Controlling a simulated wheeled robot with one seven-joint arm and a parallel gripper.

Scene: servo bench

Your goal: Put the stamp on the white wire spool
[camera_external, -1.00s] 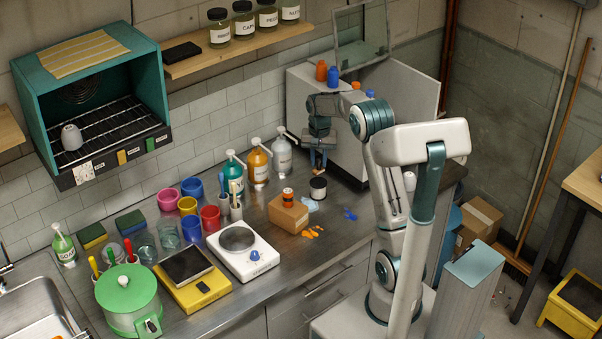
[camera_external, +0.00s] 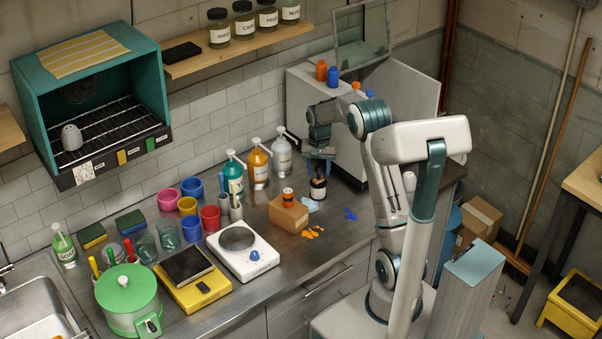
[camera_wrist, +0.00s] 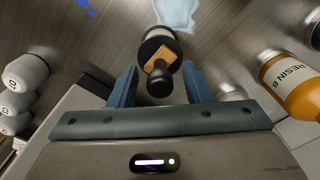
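The stamp, a wooden block with a black knob handle (camera_wrist: 159,84), shows in the wrist view on the black top flange of the white wire spool (camera_wrist: 156,34). In the external view the spool (camera_external: 318,193) stands on the steel bench, with the small dark stamp (camera_external: 318,174) on top of it. My gripper (camera_wrist: 160,85) is open. Its two blue fingers stand either side of the knob, with a gap visible on both sides. In the external view my gripper (camera_external: 319,163) is right over the spool. The contact under the stamp is partly hidden by the knob.
A cardboard box (camera_external: 288,214) with an orange spool (camera_external: 287,196) on it stands left of the white spool. Pump bottles, including an orange resin bottle (camera_wrist: 295,85), stand behind. Orange (camera_external: 313,232) and blue bits (camera_external: 350,214) lie in front. A grey cabinet (camera_external: 345,150) is close behind.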

